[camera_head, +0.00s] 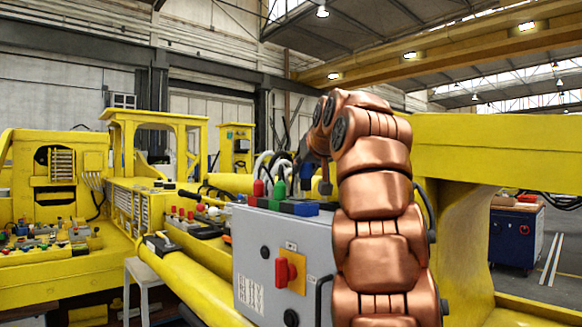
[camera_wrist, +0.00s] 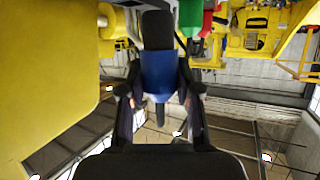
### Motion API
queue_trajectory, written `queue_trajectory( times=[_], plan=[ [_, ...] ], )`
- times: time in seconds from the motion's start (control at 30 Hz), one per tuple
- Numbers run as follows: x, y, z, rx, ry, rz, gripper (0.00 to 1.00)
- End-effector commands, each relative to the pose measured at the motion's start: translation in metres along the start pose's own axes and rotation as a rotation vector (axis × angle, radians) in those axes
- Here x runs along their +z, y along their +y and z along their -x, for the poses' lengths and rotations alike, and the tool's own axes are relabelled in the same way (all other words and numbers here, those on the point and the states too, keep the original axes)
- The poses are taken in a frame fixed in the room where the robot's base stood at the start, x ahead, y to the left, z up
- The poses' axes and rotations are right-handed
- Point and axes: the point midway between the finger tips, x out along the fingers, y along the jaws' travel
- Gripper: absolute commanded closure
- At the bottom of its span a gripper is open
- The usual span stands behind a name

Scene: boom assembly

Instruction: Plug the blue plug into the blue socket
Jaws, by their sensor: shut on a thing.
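My gripper (camera_wrist: 158,95) is shut on the blue plug (camera_wrist: 158,72), which sits between its two dark fingers in the wrist view. The plug has a blue body with dark parts above and below it. In the head view my gripper (camera_head: 308,175) is above the right end of the grey control box's top, partly hidden by my copper arm. The blue socket (camera_head: 300,208) is a blue block on that box top, just below the gripper. I cannot tell whether the plug touches the socket.
The grey control box (camera_head: 252,255) has a red switch (camera_head: 287,271) on its front. A red plug (camera_head: 258,188) and a green plug (camera_head: 279,189) stand upright left of the blue socket. Yellow boom structures (camera_head: 480,160) flank the box on both sides.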

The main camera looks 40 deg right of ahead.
Motion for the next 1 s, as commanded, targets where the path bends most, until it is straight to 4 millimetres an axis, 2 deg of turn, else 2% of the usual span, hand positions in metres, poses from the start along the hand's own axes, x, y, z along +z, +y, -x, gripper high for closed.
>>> queue_trajectory(
  times=[0.27, 1.0],
  plan=[
    [0.007, 0.002, -0.002, 0.003, 0.000, -0.001, 1.00],
    [0.044, -0.002, -0.018, -0.003, 0.001, 0.000, 1.00]
  ],
)
